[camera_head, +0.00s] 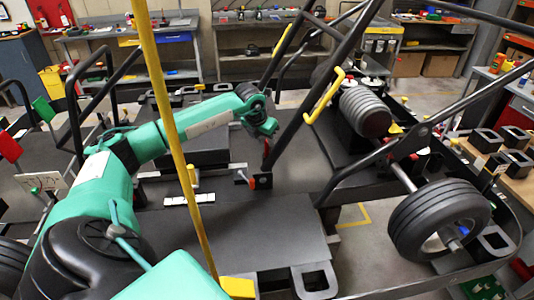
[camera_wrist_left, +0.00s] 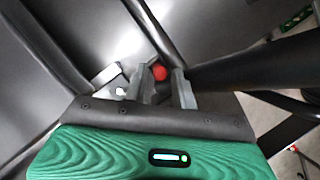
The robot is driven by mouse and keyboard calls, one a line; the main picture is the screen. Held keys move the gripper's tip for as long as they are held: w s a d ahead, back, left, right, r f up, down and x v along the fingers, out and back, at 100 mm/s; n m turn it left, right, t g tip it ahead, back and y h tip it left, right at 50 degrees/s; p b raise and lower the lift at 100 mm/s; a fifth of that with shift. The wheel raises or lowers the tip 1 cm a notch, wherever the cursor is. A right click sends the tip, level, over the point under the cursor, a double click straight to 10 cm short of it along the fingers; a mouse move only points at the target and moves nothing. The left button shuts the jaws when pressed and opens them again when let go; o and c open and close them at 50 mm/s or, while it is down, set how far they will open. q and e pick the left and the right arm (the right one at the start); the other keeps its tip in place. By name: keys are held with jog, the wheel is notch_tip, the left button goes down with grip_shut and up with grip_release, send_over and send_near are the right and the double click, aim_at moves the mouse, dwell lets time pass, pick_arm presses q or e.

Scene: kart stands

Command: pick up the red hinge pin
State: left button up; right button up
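The red hinge pin shows in the left wrist view as a round red head (camera_wrist_left: 159,73), just beyond and between the fingertips. In the head view a small orange-red knob (camera_head: 251,183) shows at a dark bracket near the lower end of a black tube; it looks like the same pin. My left gripper (camera_wrist_left: 159,88) has its two grey fingers apart, one on each side of the red head, with nothing visibly held. In the head view my left gripper (camera_head: 265,128) is above the bracket beside the tube; its fingertips are hard to make out. My right gripper is not in view.
The black tube (camera_head: 318,92) slants up right of my left gripper, with a yellow handle (camera_head: 324,97) on it. A yellow pole (camera_head: 167,95) crosses in front of my arm. A wheel (camera_head: 440,220) stands at the right. The dark plate (camera_head: 235,235) has bare room in front.

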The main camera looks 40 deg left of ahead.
pick_arm(q)
jog(key=shift+c, duration=0.5)
grip_shut()
